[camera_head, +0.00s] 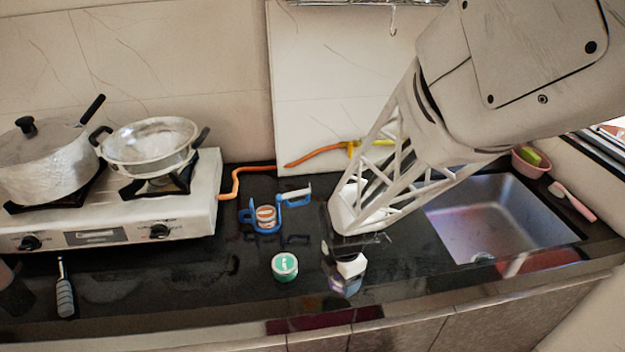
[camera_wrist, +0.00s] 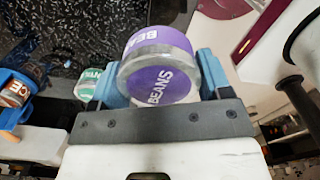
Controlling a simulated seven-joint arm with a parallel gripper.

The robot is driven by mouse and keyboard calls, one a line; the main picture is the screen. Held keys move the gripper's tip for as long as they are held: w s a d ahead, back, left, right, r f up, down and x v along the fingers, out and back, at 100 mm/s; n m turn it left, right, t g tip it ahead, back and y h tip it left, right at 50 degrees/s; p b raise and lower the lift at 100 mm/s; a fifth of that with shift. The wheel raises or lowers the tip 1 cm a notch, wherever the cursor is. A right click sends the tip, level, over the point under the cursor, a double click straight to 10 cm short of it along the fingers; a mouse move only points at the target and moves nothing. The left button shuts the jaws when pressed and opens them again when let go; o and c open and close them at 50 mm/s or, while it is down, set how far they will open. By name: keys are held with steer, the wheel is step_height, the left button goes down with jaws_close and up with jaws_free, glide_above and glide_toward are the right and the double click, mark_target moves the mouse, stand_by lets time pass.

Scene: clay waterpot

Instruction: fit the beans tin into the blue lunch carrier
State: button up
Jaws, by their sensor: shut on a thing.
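The beans tin, with a purple label reading BEANS, shows in the wrist view (camera_wrist: 160,80) between the two blue fingers of my gripper (camera_wrist: 162,72). In the head view the gripper (camera_head: 347,262) is low over the dark counter, and the tin (camera_head: 346,284) is partly hidden below it. I cannot tell whether the tin touches the counter. The blue lunch carrier (camera_head: 249,215) stands on the counter to the left and farther back. Its left part holds an orange-and-white tin (camera_head: 266,216); its right part looks empty. The carrier also shows at the left of the wrist view (camera_wrist: 8,78).
A green-topped tin (camera_head: 285,265) stands on the counter between the carrier and my gripper, nearer the front. A white stove (camera_head: 120,225) with pots is at the left. The sink (camera_head: 500,215) is at the right. An orange hose (camera_head: 236,180) runs behind the carrier.

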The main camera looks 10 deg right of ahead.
steer(key=w+a+r+m, duration=0.1)
steer(key=w+a+r, duration=0.2)
steer(key=w, duration=0.6)
steer(key=w+a+r+m, duration=0.1)
steer(key=w+a+r, duration=0.2)
steer(key=w+a, duration=0.5)
steer(key=w+a+r+m, duration=0.2)
steer(key=w+a, duration=0.4)
steer(key=w, duration=0.6)
steer(key=shift+r, duration=0.75)
steer(key=shift+f, duration=0.15)
steer(key=shift+f, duration=1.9)
steer(key=shift+f, duration=2.35)
